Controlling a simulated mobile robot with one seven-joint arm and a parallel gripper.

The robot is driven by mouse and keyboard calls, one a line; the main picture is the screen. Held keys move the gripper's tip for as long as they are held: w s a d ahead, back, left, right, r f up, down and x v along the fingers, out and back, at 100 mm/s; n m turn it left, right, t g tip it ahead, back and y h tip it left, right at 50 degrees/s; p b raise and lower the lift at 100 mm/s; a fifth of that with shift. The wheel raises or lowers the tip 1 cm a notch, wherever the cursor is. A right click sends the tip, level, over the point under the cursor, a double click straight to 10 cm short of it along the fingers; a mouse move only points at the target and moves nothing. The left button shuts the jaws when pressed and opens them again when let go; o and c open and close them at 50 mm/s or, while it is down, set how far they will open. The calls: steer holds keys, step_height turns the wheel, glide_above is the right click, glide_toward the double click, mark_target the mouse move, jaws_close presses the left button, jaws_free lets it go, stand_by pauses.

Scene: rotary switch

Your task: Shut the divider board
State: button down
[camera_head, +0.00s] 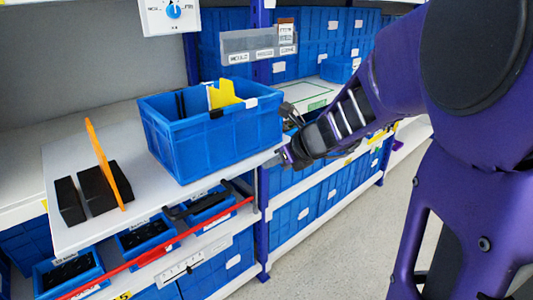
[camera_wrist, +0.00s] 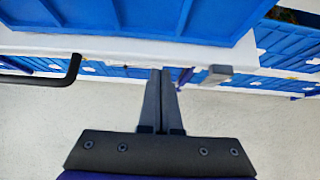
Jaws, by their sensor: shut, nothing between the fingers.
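An orange board (camera_head: 109,170), which looks like the divider board, stands upright and slightly tilted on the white shelf top (camera_head: 75,235) at the left. Black blocks (camera_head: 97,188) sit beside it on its left. It does not show in the wrist view. My gripper (camera_head: 288,158) is at the right end of the shelf top, beyond the blue bin and well to the right of the board. In the wrist view my gripper (camera_wrist: 167,72) has its two fingers together and empty, pointing at the white shelf edge.
A large blue bin (camera_head: 215,145) with a yellow item (camera_head: 223,94) stands between my gripper and the board. A red bar (camera_head: 160,252) and small blue bins (camera_head: 147,236) lie below. A rotary switch box (camera_head: 170,14) hangs above. Open floor (camera_head: 340,235) is at the right.

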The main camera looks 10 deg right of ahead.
steer(key=shift+w+a, duration=0.3)
steer(key=shift+w, duration=0.15)
